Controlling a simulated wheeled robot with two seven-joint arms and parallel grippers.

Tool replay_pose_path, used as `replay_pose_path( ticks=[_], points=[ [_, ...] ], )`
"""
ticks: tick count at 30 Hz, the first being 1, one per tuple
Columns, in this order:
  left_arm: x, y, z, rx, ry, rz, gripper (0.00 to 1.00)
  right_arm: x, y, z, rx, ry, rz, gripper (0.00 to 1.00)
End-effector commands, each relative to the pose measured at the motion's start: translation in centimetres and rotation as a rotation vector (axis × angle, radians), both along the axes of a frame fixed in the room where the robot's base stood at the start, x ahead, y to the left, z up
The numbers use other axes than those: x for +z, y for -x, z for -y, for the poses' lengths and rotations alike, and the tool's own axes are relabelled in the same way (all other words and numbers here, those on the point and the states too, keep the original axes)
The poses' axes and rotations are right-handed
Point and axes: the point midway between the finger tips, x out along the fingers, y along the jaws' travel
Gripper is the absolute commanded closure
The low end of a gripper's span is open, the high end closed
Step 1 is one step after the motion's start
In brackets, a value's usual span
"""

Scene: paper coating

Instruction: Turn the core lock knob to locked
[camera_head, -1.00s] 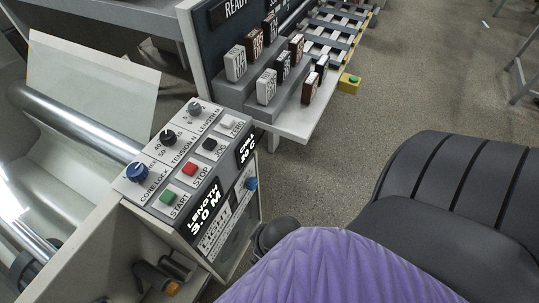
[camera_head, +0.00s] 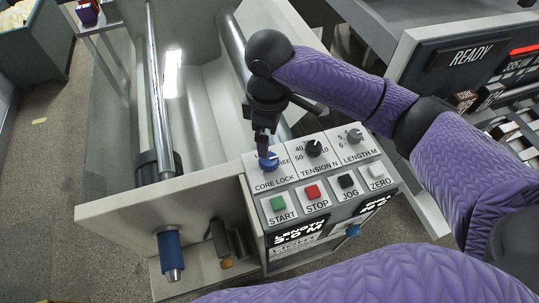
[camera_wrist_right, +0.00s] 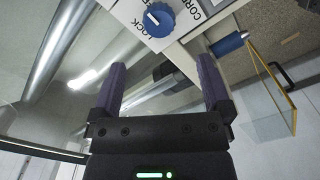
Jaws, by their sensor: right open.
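The blue core lock knob (camera_head: 268,161) is on the sloped top of the control panel (camera_head: 290,172), above the printed words CORE LOCK. It also shows in the right wrist view (camera_wrist_right: 158,20), with a white mark on its face. My right gripper (camera_head: 263,146) points down at the knob and partly covers its surroundings. In the right wrist view its two fingers (camera_wrist_right: 161,68) are apart with nothing between them. The knob lies beyond the fingertips, roughly centred between them, and no contact shows. The knob's exact setting is hard to read. My left gripper is out of view.
The tension knob (camera_head: 314,148) and length knob (camera_head: 354,136) stand right of the core lock knob. Green start (camera_head: 278,204), red stop (camera_head: 312,192), black jog and white zero buttons sit below. Metal rollers (camera_head: 158,90) lie to the left.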

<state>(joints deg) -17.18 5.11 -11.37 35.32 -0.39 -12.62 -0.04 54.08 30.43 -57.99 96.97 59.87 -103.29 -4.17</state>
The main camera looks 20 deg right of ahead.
Motion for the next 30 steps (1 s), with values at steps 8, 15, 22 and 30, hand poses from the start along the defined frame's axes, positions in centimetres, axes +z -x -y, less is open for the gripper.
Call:
replay_pose_path(
  ticks=[8, 15, 22, 30],
  points=[
    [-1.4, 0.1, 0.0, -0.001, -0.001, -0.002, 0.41, -5.9, 0.0, 0.1, -0.001, 0.006, -0.006, 0.01],
    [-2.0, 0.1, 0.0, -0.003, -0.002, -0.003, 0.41, -9.4, -0.1, 0.1, 0.001, 0.004, -0.001, 0.01],
    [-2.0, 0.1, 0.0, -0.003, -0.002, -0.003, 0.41, -9.6, -0.1, 0.1, 0.001, 0.003, 0.001, 0.01],
    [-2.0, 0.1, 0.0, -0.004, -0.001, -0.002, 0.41, -9.6, -0.1, 0.1, 0.001, 0.003, 0.001, 0.48]
  ],
)
